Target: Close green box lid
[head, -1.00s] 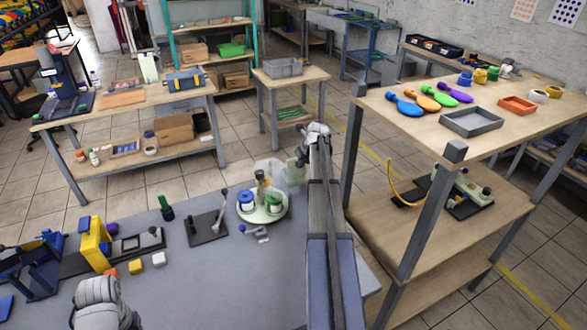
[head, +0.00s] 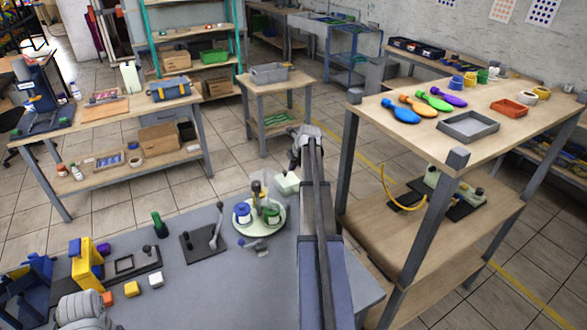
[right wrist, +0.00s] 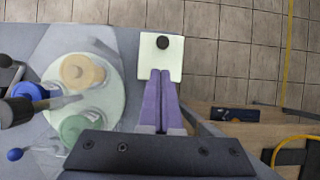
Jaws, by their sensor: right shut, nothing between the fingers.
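The pale green box (head: 287,183) stands at the back right edge of the grey table, just left of my right arm in the head view. In the right wrist view its lid (right wrist: 172,68) shows from above as a pale square with a dark round knob (right wrist: 163,42). The lid looks flat; whether it is fully seated I cannot tell. My right gripper (right wrist: 161,76) is shut and empty, its purple fingertips over the near edge of the lid. Whether they touch it is unclear. My left gripper is out of view; only part of my left arm shows at the lower left.
A round pale tray (head: 274,228) with blue- and green-capped containers stands close left of the box. A dark stand with a lever (head: 203,243) is farther left.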

